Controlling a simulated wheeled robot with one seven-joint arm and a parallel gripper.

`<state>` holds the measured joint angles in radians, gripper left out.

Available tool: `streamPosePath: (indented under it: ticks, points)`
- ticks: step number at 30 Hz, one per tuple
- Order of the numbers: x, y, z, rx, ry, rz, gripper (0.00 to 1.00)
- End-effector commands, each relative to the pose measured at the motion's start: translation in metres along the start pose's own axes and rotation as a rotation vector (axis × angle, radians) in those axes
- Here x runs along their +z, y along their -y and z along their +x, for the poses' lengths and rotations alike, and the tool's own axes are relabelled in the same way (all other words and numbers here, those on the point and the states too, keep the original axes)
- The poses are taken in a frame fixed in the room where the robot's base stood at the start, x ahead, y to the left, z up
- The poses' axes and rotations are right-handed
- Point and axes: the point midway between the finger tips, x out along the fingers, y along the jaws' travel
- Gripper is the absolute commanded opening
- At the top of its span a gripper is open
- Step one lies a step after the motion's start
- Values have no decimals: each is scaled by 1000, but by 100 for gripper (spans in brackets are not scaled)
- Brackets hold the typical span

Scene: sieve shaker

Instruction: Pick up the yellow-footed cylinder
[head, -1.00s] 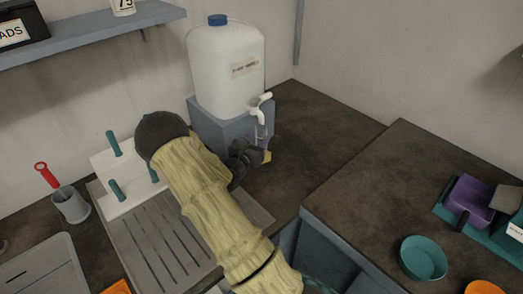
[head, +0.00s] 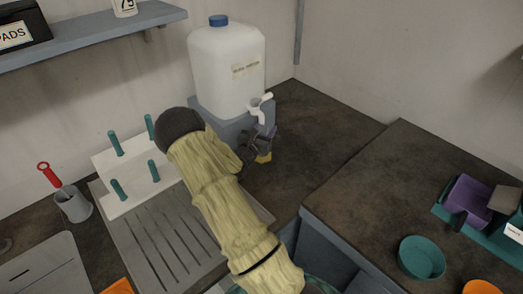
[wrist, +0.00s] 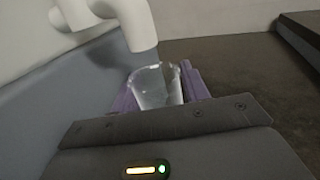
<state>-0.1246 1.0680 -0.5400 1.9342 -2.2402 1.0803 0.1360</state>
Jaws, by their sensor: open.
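The yellow-footed cylinder is a clear vessel standing under the white tap. In the head view, its yellow foot (head: 264,157) shows just below my gripper (head: 257,146), and most of its body is hidden. In the wrist view, the clear cylinder (wrist: 154,88) shows its open rim below the tap's spout (wrist: 138,30). My open gripper (wrist: 160,92) has a purple finger pad on each side of it. I cannot tell whether either pad touches the glass. The cylinder's foot is hidden in the wrist view.
The tap belongs to a white water container (head: 228,75) on a grey block (head: 205,112). A white rack with teal pegs (head: 128,200) and a grooved drainer (head: 160,240) stand left of my arm. The dark counter (head: 320,125) right of the cylinder is clear.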

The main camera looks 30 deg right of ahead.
Motion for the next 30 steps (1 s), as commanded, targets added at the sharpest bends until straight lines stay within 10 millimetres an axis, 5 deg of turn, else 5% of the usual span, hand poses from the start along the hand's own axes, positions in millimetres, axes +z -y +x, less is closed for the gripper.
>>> streamPosePath:
  ticks: [6, 13, 30]
  points:
    - [0, -1, -1, 1, 0, 0, 43]
    - [0, -1, -1, 2, 0, 0, 0]
    - [6, -1, -1, 2, 2, 2, 0]
